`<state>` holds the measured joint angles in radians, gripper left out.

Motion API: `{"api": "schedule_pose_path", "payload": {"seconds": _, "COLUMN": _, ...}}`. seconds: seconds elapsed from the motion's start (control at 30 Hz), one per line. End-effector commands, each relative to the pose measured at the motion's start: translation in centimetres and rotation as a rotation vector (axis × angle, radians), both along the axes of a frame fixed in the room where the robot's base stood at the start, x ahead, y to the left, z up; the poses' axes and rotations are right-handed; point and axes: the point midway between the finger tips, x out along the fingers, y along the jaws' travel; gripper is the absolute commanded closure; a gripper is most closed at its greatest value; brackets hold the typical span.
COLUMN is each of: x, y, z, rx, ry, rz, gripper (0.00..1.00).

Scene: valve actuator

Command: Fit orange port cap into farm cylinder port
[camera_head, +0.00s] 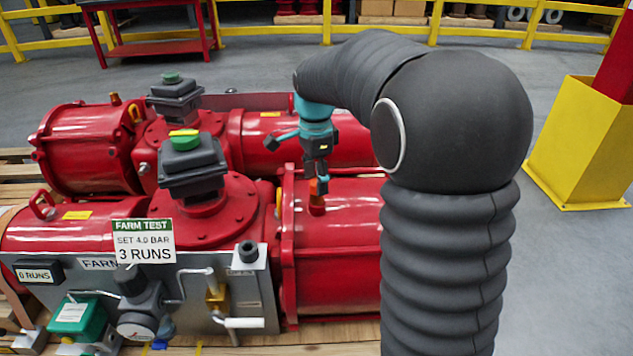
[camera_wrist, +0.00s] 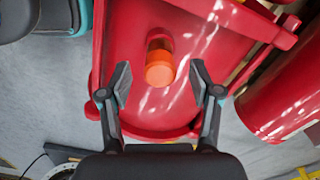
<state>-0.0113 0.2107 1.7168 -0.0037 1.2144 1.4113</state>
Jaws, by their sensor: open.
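The orange port cap (camera_wrist: 159,71) stands on top of the red farm cylinder (camera_wrist: 150,105) in the wrist view, between and a little beyond my open fingers. A darker collar shows behind its orange end. My gripper (camera_wrist: 161,85) is open, with a finger on each side of the cap and a gap to both. Whether the cap is fully seated in the port I cannot tell.
A grey panel (camera_head: 250,305) with a gauge, valves and a FARM TEST sign (camera_head: 144,241) stands at the front left. Black boxes (camera_head: 192,165) with green tops rise left of my gripper. A second red actuator (camera_head: 90,150) lies behind. A yellow post base (camera_head: 575,150) stands right.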

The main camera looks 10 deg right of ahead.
Motion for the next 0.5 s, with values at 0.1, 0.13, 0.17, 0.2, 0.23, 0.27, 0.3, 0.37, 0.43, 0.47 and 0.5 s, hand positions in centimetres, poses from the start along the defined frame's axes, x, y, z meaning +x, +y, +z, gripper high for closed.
{"api": "schedule_pose_path", "payload": {"seconds": 0.1, "x": 0.1, "y": 0.0, "z": 2.3, "rx": 0.000, "ry": -0.005, "rz": 0.000, "gripper": 0.36}}
{"api": "schedule_pose_path", "payload": {"seconds": 0.13, "x": 0.1, "y": 0.0, "z": 2.9, "rx": 0.000, "ry": -0.005, "rz": 0.000, "gripper": 0.36}}
{"api": "schedule_pose_path", "payload": {"seconds": 0.17, "x": 0.1, "y": 0.0, "z": 3.5, "rx": 0.000, "ry": -0.005, "rz": 0.000, "gripper": 0.36}}
{"api": "schedule_pose_path", "payload": {"seconds": 0.2, "x": 0.1, "y": 0.0, "z": 4.3, "rx": 0.000, "ry": -0.005, "rz": 0.000, "gripper": 0.36}}
{"api": "schedule_pose_path", "payload": {"seconds": 0.23, "x": 0.0, "y": 0.0, "z": 4.9, "rx": 0.000, "ry": -0.004, "rz": 0.000, "gripper": 0.36}}
{"api": "schedule_pose_path", "payload": {"seconds": 0.27, "x": 0.1, "y": 0.0, "z": 5.5, "rx": 0.000, "ry": -0.004, "rz": 0.000, "gripper": 0.36}}
{"api": "schedule_pose_path", "payload": {"seconds": 0.3, "x": 0.1, "y": 0.0, "z": 6.2, "rx": 0.000, "ry": -0.004, "rz": 0.000, "gripper": 0.36}}
{"api": "schedule_pose_path", "payload": {"seconds": 0.37, "x": 0.0, "y": 0.0, "z": 7.3, "rx": 0.000, "ry": -0.004, "rz": 0.000, "gripper": 0.36}}
{"api": "schedule_pose_path", "payload": {"seconds": 0.43, "x": 0.0, "y": 0.0, "z": 8.4, "rx": 0.000, "ry": -0.004, "rz": 0.000, "gripper": 0.36}}
{"api": "schedule_pose_path", "payload": {"seconds": 0.47, "x": 0.0, "y": 0.0, "z": 8.7, "rx": 0.000, "ry": -0.002, "rz": 0.000, "gripper": 0.36}}
{"api": "schedule_pose_path", "payload": {"seconds": 0.5, "x": 0.0, "y": 0.0, "z": 9.2, "rx": 0.001, "ry": -0.003, "rz": 0.000, "gripper": 0.36}}
